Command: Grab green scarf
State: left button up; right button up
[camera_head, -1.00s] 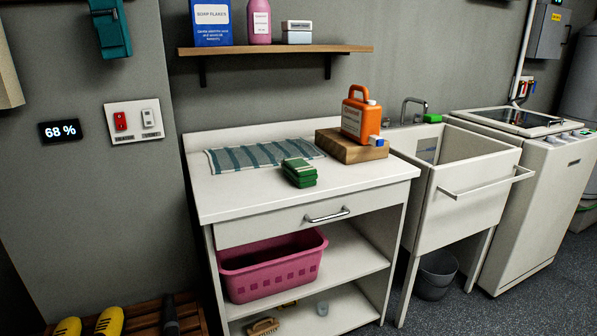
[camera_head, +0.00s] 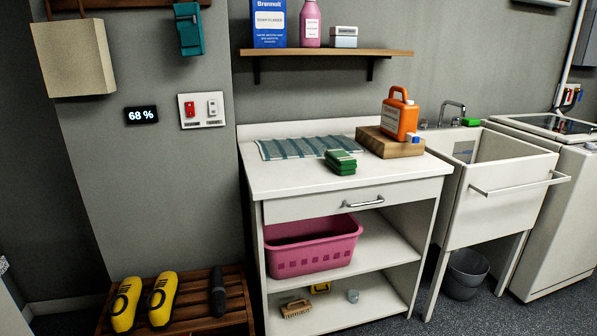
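No thing in view is plainly a green scarf. A teal-green item (camera_head: 189,29), which may be the scarf, hangs on the grey wall at the upper left. A small stack of dark green folded or block-like pieces (camera_head: 341,162) lies on the white counter (camera_head: 290,182), in front of a teal-and-white striped cloth (camera_head: 312,148). I cannot tell whether the stack is cloth. Neither of my grippers is in view.
A pink basket (camera_head: 310,258) sits on the shelf under the counter. An orange jug (camera_head: 398,118) stands on a wooden block (camera_head: 388,145) beside the sink (camera_head: 500,190). Yellow-and-black shoes (camera_head: 124,303) rest on a slatted wooden bench (camera_head: 203,318) at the lower left.

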aim_at(343, 163)
jog(key=u, duration=0.35)
jog(key=k, duration=0.7)
jog(key=z, duration=0.9)
jog(key=i, duration=0.85)
jog(key=z, duration=0.4)
jog(key=i, duration=0.95)
jog(key=u, duration=0.55)
